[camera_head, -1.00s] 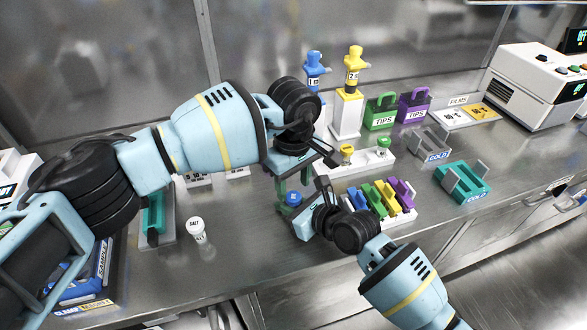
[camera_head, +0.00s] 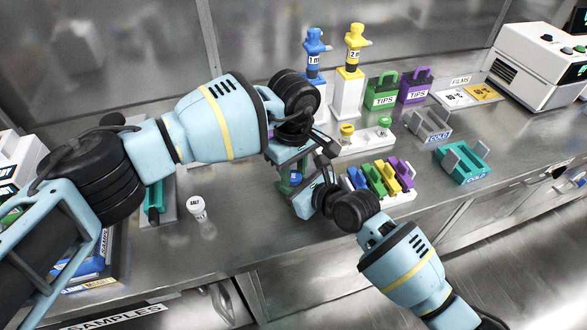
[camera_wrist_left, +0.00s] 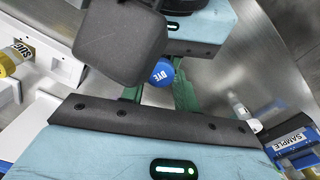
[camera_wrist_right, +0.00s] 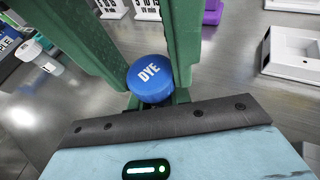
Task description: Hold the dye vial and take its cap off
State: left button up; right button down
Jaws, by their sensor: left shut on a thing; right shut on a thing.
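The dye vial shows only by its round blue cap (camera_head: 295,179), marked DYE in the right wrist view (camera_wrist_right: 151,78); its body is hidden. The cap also shows in the left wrist view (camera_wrist_left: 161,73). My left gripper (camera_head: 291,172) reaches down to the cap from above, its green fingers shut at the cap. My right gripper (camera_head: 300,195) comes in from the lower right, shut on the vial just below the cap. The two grippers are very close together, and the finger contacts are largely hidden. I see no gap between cap and vial.
A salt vial (camera_head: 197,209) stands on the bench to the left. A rack of coloured pieces (camera_head: 382,178) is close on the right. Blue and yellow pipettes (camera_head: 353,50) stand behind. Teal (camera_head: 463,161) and grey cold holders are farther right.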

aim_at(294, 176)
pick_arm(q)
jog(key=n, duration=0.6)
jog(key=shift+n, duration=0.3)
jog(key=o, duration=1.1)
jog(key=shift+r, duration=0.15)
jog(key=shift+r, duration=2.15)
jog(key=shift+c, duration=0.4)
